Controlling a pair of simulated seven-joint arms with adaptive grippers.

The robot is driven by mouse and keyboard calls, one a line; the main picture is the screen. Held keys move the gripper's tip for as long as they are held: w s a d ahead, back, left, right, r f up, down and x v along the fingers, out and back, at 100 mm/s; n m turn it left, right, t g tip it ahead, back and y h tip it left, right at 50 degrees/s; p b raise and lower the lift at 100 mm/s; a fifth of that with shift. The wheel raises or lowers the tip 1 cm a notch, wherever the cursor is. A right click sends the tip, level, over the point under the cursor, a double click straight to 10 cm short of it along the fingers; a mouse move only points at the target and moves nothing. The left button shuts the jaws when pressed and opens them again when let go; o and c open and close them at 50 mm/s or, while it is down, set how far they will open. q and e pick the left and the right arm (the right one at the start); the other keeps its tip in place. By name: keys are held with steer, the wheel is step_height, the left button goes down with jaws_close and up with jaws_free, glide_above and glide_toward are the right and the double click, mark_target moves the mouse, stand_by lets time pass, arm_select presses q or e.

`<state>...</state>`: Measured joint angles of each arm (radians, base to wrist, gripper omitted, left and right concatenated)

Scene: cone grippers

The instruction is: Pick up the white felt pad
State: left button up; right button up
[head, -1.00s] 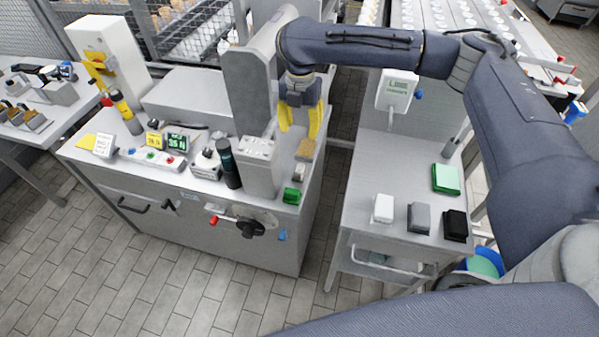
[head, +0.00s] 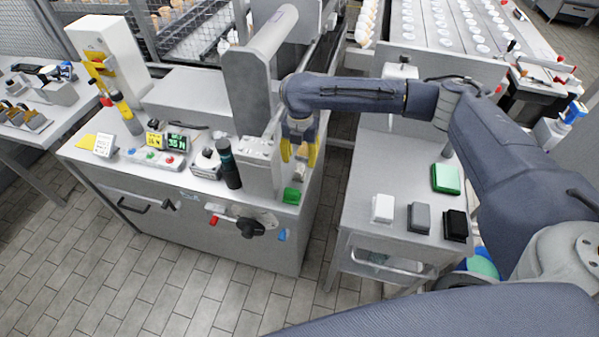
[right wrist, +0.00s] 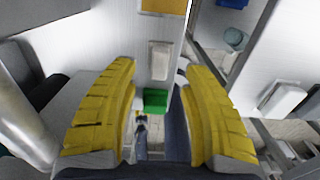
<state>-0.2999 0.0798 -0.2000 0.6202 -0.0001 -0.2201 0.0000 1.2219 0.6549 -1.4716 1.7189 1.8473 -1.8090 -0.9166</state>
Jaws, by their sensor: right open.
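A small white pad (right wrist: 158,60) lies on the right edge of the machine top, between a tan pad (right wrist: 163,5) and a green block (right wrist: 155,100). In the head view this white pad (head: 298,177) is small and sits just below my right gripper (head: 299,160). The gripper's yellow fingers point down, open and empty. In the right wrist view the pad shows between the two spread fingers, below them and apart from them. Another white block (head: 383,208) sits on the side table. My left gripper is not in view.
A grey upright housing (head: 262,165) and a dark cylinder (head: 229,165) stand just left of my right gripper. A grey block (head: 419,217), a black block (head: 455,225) and a green pad (head: 446,178) lie on the side table. A gap separates machine and table.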

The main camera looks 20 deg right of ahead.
mark_target(300, 168)
steer(key=shift+s+a+f, duration=0.1)
steer(key=shift+f, duration=1.3)
steer(key=shift+s+a+f, duration=0.1)
steer(key=shift+f, duration=1.3)
steer(key=shift+c, duration=0.4)
jaws_close()
